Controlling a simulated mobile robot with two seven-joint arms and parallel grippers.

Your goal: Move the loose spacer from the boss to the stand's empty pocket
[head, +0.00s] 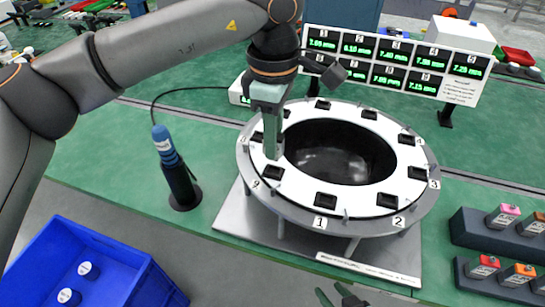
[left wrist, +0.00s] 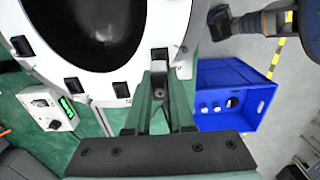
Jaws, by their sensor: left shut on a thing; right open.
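The stand is a round white ring (head: 270,186) with numbered pockets on a grey plate, around a dark bowl. Black blocks sit around the ring. My left gripper (head: 271,150) points down over the ring's left side, near label 9. In the left wrist view its fingers (left wrist: 163,84) are shut on a small dark piece (left wrist: 159,90), likely the spacer, mostly hidden between them. A black block (left wrist: 159,57) shows just beyond the fingertips. I cannot make out the boss or which pocket is empty. My right gripper (head: 337,296) shows only its tips at the bottom edge, open.
A blue-handled tool (head: 164,145) stands in a black holder left of the ring. A blue crate (head: 128,271) with white-topped cylinders is at lower left. A display board (head: 395,62) stands behind. Dark racks with coloured blocks (head: 484,266) are at right.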

